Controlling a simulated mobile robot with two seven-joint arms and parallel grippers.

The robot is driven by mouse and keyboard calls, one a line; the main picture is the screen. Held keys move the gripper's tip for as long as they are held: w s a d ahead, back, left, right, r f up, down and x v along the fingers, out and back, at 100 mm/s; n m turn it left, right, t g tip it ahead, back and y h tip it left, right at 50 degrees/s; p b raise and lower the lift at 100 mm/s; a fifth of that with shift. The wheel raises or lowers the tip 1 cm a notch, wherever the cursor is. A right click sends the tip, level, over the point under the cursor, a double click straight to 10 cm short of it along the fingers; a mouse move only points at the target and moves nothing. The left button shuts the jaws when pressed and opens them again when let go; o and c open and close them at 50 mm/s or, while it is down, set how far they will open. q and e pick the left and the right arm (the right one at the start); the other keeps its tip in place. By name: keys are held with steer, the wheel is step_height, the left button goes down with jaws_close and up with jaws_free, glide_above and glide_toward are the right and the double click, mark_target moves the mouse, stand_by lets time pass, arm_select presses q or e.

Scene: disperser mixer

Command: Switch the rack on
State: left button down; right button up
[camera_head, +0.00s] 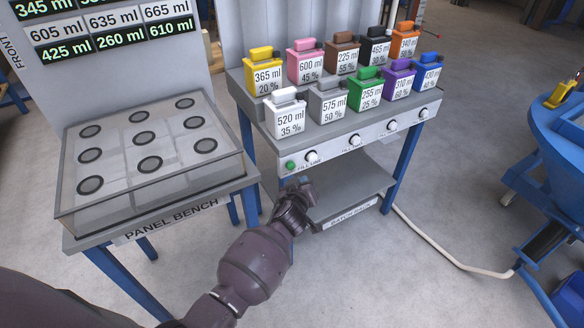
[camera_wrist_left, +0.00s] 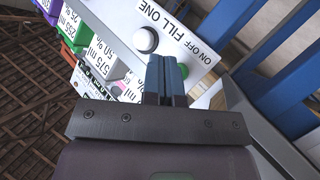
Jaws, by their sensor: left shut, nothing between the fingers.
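The rack (camera_head: 357,139) stands right of centre in the head view, with coloured, labelled canisters on top. At the left end of its front panel is a green button (camera_head: 291,165), with a white knob (camera_head: 311,156) beside it. My left gripper (camera_head: 299,184) is just below and in front of that end. In the left wrist view its blue fingers (camera_wrist_left: 166,75) are shut and empty, overlapping the panel between the white knob (camera_wrist_left: 145,40) and the partly hidden green button (camera_wrist_left: 184,70), near the "ON OFF" lettering. Contact with the button cannot be told. My right gripper is not in view.
The panel bench (camera_head: 180,222) with a clear-lidded box stands left of the rack. A lower shelf (camera_head: 352,190) sits under the panel. A blue machine (camera_head: 560,140) stands at the right, with a pale hose (camera_head: 440,249) on the floor between.

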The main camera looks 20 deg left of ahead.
mark_target(291, 166)
arm_select(q)
steer(key=shift+w+a, duration=0.8)
steer(key=shift+a, duration=0.2)
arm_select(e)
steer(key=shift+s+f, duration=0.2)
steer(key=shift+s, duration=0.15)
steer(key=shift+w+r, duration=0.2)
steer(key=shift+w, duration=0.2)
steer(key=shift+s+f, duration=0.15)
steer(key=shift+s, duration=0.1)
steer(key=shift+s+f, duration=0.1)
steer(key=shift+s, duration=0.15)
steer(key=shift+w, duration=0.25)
arm_select(q)
steer(key=shift+a, duration=0.1)
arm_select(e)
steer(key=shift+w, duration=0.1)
